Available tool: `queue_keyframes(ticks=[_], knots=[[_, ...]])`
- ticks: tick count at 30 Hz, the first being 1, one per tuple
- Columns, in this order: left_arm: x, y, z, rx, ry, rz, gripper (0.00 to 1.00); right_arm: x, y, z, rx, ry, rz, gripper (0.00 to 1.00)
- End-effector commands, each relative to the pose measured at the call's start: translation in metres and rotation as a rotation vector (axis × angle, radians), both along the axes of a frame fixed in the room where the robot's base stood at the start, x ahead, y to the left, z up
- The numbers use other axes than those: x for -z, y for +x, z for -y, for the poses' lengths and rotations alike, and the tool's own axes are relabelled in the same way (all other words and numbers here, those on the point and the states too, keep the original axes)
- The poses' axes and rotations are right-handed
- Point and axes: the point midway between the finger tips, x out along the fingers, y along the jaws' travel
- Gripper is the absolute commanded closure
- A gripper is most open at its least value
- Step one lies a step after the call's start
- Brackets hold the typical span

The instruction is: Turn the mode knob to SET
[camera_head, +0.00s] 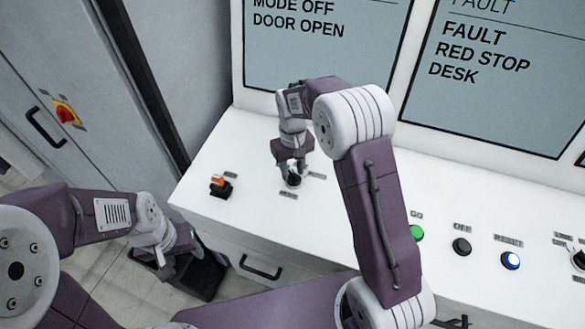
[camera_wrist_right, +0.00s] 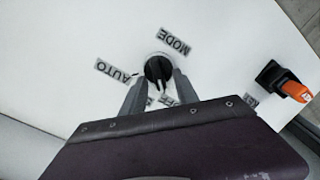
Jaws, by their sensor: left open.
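The mode knob (camera_wrist_right: 156,67) is a round black knob on the white desk top, and it also shows in the head view (camera_head: 294,181). Its pale mark points toward the OFF label, partly hidden between my fingers. The MODE label (camera_wrist_right: 173,40) and AUTO label (camera_wrist_right: 113,71) lie around it; I cannot read a SET label. My right gripper (camera_wrist_right: 160,76) points down at the knob, with one finger on each side of it, apart. My left gripper (camera_head: 178,258) is open and empty, low in front of the desk. The screen (camera_head: 310,45) reads MODE OFF, DOOR OPEN.
An orange-topped black switch (camera_head: 219,186) stands left of the knob. A green button (camera_head: 416,233), a black button (camera_head: 461,246) and a blue button (camera_head: 510,260) stand to the right. A grey cabinet (camera_head: 85,90) stands at the left. A drawer handle (camera_head: 260,268) is on the desk front.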

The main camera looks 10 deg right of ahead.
Motion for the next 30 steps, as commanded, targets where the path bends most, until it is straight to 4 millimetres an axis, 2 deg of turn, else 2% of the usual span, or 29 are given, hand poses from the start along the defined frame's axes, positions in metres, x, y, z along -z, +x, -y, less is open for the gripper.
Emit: queue_keyframes(ticks=[2,5,6,20,30], knots=[[0.0,0.0,0.0,0.0,0.0,0.0,0.46,0.0,0.0,0.0,0.0,0.0,0.0,0.64],[0.0,0.0,0.0,0.0,0.0,0.0,0.46,0.0,0.0,0.0,0.0,0.0,0.0,0.89],[0.0,0.0,0.0,0.0,0.0,0.0,0.46,0.0,0.0,0.0,0.0,0.0,0.0,1.0],[-0.003,0.0,0.0,0.0,0.0,0.0,0.46,-0.001,0.001,0.001,0.063,0.001,0.002,1.0],[-0.012,0.0,0.0,0.0,0.0,0.0,0.46,-0.002,0.001,0.004,0.321,0.001,0.002,1.0]])
